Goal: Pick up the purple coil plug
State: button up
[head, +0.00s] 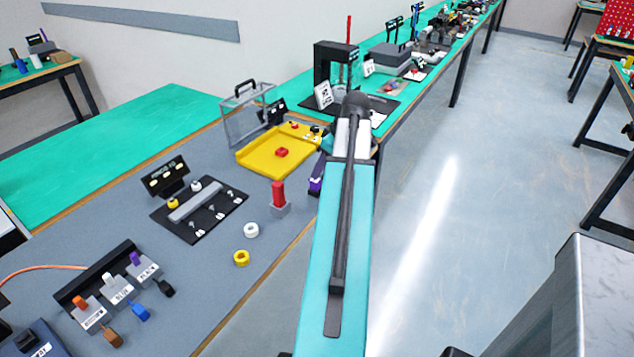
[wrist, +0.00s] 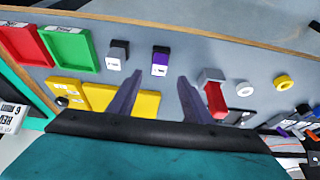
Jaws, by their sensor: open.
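The purple coil plug (wrist: 159,62) is a small purple block with a dark top and a white label. In the wrist view it stands on the grey bench mat, just beyond the gap between my fingertips. My gripper (wrist: 160,76) is open and empty, with one finger on each side of the plug's line and not touching it. In the head view a purple piece (head: 317,183), seemingly the same plug, shows beside my arm, partly hidden by it.
A grey labelled block (wrist: 118,55) stands left of the plug. A red peg in a grey block (wrist: 214,98) is close to the right finger. Red (wrist: 22,45) and green (wrist: 68,48) trays lie left; white (head: 251,230) and yellow (head: 241,258) rings lie nearby.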

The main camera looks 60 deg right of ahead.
aim_at(315, 186)
jog(key=shift+x, duration=1.25)
jog(key=shift+f, duration=0.1)
jog(key=shift+p+x, duration=0.85)
jog(key=shift+x, duration=1.65)
jog(key=shift+c, duration=0.2)
jog(key=c, duration=1.1)
